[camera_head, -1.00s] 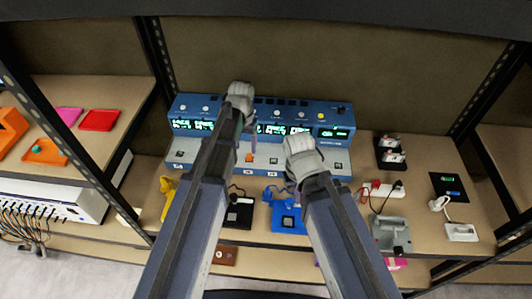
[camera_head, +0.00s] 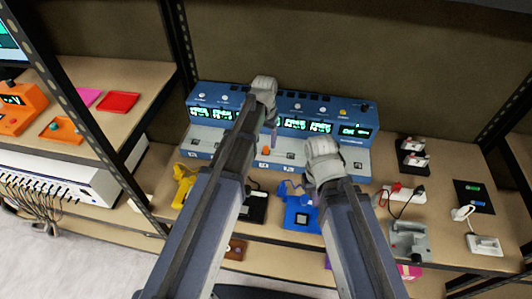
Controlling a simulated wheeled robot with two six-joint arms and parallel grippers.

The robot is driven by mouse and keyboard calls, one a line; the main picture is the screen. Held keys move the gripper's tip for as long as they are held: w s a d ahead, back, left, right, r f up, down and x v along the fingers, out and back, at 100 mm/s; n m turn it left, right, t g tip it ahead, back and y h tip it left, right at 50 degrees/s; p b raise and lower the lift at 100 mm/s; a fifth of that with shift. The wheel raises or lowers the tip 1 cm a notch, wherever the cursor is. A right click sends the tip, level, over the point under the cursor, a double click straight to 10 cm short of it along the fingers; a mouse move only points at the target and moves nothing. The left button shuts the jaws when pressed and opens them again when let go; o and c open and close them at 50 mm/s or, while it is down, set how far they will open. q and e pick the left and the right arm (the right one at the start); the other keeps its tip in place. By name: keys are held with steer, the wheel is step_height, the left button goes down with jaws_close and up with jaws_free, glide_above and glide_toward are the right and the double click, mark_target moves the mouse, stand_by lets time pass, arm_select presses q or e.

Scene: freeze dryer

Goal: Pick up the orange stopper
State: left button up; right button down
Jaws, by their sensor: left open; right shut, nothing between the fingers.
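A small orange stopper (camera_head: 266,151) sits on the pale front ledge of the blue freeze dryer unit (camera_head: 362,112), near the middle. My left gripper (camera_head: 273,138) is above the ledge, just above and slightly right of the stopper in the picture. It is open, though its fingers are small and partly hidden by its own wrist. My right gripper (camera_head: 304,186) is lower and to the right, in front of the unit and over the blue holder. It is shut with nothing seen in it. I cannot tell the exact height of either gripper.
A yellow holder (camera_head: 184,183), a black device (camera_head: 254,207) and a blue holder (camera_head: 299,214) stand along the front of the shelf. A power strip (camera_head: 401,195) and grey device (camera_head: 409,240) are at the right. A dark shelf post (camera_head: 181,45) rises at left.

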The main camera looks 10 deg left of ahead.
mark_target(266, 148)
arm_select(q)
step_height(266, 148, down, 4)
steer(key=b, duration=0.3)
steer(key=shift+w+d+f, duration=0.1)
steer(key=shift+w+d, duration=0.05)
arm_select(e)
step_height(266, 148, down, 4)
steer(key=shift+f, duration=0.1)
arm_select(q)
jaws_close()
